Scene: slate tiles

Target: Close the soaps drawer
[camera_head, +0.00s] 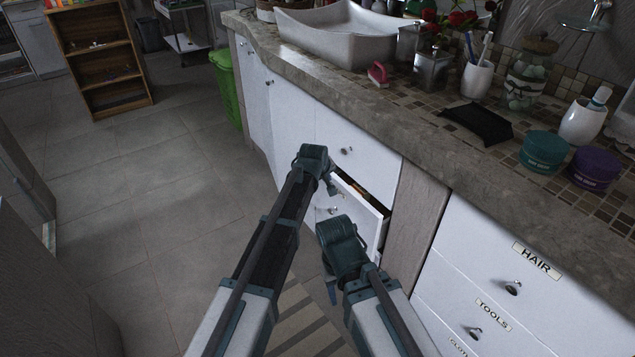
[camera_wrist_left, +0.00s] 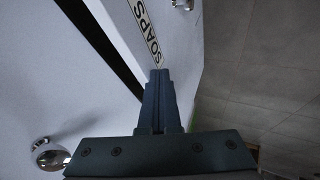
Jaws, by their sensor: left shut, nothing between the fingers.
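The soaps drawer (camera_head: 362,228) is a white drawer below the upper drawer in the counter cabinet. It stands partly open, and a narrow strip of its inside shows with something orange in it. In the left wrist view its front carries the SOAPS label (camera_wrist_left: 145,30), with a dark gap beside it. My left gripper (camera_head: 332,187) is at the drawer's front; in the left wrist view its shut, empty fingers (camera_wrist_left: 159,75) end right by the label. I cannot tell whether they touch. My right gripper (camera_head: 331,291) hangs low, in front of the cabinet; its fingers are mostly hidden.
A closed drawer (camera_head: 355,148) with a knob is above. HAIR (camera_head: 530,262) and TOOLS (camera_head: 480,308) drawers are shut at the right. The stone counter (camera_head: 440,150) overhangs them, with a sink (camera_head: 335,35) and jars.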

